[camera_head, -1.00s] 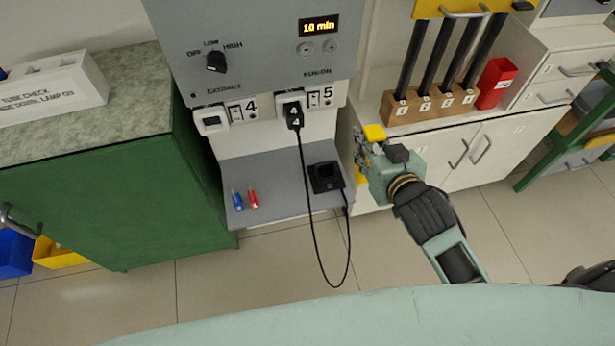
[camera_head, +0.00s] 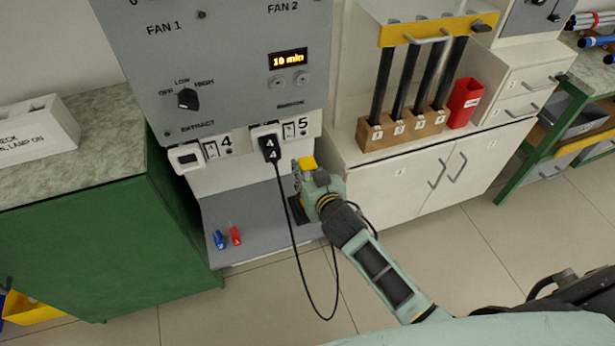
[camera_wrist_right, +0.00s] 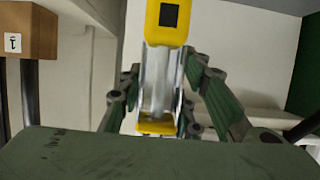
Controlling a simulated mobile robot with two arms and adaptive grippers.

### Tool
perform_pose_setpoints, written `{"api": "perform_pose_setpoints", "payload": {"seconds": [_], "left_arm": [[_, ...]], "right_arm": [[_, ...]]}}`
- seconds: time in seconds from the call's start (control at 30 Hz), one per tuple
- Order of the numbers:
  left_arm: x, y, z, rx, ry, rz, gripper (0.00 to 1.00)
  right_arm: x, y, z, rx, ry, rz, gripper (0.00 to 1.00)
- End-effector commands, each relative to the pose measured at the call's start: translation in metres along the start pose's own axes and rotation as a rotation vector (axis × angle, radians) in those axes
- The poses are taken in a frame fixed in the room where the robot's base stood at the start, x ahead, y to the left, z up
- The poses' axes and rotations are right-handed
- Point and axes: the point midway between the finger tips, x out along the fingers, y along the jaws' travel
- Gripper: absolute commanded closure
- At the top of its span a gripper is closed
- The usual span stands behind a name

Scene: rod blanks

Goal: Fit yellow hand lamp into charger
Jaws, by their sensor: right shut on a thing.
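The yellow hand lamp (camera_head: 308,162) is in my right gripper (camera_head: 308,182), above the right side of the grey shelf. The right wrist view shows the lamp's yellow end with a dark square (camera_wrist_right: 167,22) and its silvery body (camera_wrist_right: 158,80) upright between the fingers of my right gripper (camera_wrist_right: 163,95). The gripper is shut on the lamp. The black charger (camera_head: 297,212) lies on the shelf just below the gripper, partly hidden by it. I cannot tell whether lamp and charger touch. My left gripper is not in view.
A black plug (camera_head: 270,148) sits in socket 5, and its cable hangs in a loop before the shelf (camera_head: 258,208). Small blue (camera_head: 219,239) and red (camera_head: 236,235) items lie on the shelf's left. A wooden rod block (camera_head: 400,130) and red cup (camera_head: 464,102) stand on the right cabinet.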

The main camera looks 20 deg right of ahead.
Motion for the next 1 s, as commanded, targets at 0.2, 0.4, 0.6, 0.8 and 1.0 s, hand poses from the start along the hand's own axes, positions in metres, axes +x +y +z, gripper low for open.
{"api": "perform_pose_setpoints", "payload": {"seconds": [0.2, 0.4, 0.6, 0.8, 1.0], "left_arm": [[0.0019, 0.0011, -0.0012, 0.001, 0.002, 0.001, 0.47], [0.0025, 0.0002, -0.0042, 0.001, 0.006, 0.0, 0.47], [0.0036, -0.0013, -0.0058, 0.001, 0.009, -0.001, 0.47], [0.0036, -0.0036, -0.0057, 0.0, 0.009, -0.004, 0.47], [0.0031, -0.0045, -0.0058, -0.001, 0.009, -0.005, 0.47]], "right_arm": [[0.0054, 0.0, 0.0114, 0.001, 0.005, -0.001, 1.0], [0.0054, 0.0, 0.0119, 0.001, 0.004, -0.001, 1.0], [0.0062, 0.0003, 0.0154, 0.002, 0.001, 0.0, 0.59], [0.0062, 0.0003, 0.0153, 0.001, 0.001, 0.0, 0.49], [0.0059, 0.0003, 0.0146, 0.001, 0.001, 0.0, 0.49]]}}
